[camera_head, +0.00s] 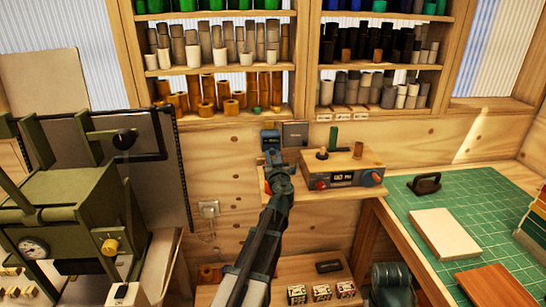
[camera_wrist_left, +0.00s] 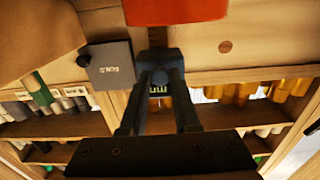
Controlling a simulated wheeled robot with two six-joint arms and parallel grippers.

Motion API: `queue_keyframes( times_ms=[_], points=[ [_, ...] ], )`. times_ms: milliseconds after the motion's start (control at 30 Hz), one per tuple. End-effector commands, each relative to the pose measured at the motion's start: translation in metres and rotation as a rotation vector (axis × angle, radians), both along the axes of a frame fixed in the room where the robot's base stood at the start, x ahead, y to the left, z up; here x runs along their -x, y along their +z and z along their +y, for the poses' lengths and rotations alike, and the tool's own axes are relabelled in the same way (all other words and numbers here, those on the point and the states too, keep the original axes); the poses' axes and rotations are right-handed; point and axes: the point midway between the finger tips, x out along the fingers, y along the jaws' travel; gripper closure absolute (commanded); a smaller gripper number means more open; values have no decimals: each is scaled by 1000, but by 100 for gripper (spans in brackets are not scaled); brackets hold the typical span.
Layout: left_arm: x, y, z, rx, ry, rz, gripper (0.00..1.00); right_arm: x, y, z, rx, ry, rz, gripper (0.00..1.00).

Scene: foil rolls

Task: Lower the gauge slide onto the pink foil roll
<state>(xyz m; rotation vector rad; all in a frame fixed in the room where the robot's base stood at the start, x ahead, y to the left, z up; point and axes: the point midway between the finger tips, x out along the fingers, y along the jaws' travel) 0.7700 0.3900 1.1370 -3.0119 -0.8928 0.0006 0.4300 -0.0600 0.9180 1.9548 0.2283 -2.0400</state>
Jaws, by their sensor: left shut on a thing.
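My left gripper (camera_head: 272,158) reaches up to the wooden wall, at the left end of the narrow shelf. Its fingers are shut on a small dark blue block (camera_head: 270,139), which I take to be the gauge slide. In the left wrist view the blue block (camera_wrist_left: 162,64) sits between the fingertips, with small pale marks on its face. I cannot make out a pink foil roll in either view; it may be hidden behind the gripper or the block. My right gripper is not in view.
A dark grey square (camera_head: 295,134) is right beside the block. A box with dials (camera_head: 345,170) stands on the shelf to the right. Racks of rolls (camera_head: 215,45) hang above. A green press (camera_head: 75,210) stands left, a green mat (camera_head: 470,220) right.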

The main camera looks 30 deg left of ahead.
Motion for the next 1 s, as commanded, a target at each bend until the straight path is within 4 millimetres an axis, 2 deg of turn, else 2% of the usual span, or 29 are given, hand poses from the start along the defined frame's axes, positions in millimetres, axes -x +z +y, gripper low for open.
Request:
queue_keyframes(
  times_ms=[100, 133, 267, 533, 667, 1000],
  points=[
    [0, 1, 0, 0, -1, 0, 100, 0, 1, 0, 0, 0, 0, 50],
    [0, 1, 0, 0, -1, 0, 65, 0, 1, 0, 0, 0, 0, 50],
    [0, 1, 0, 0, -1, 0, 41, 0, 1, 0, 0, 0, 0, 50],
    [0, 1, 0, 0, 0, 0, 41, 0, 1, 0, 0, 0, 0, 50],
    [7, 1, -5, 0, -1, 0, 41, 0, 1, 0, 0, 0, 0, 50],
    [68, 1, -42, 0, -2, 0, 41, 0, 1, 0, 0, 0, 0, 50]
  ],
)
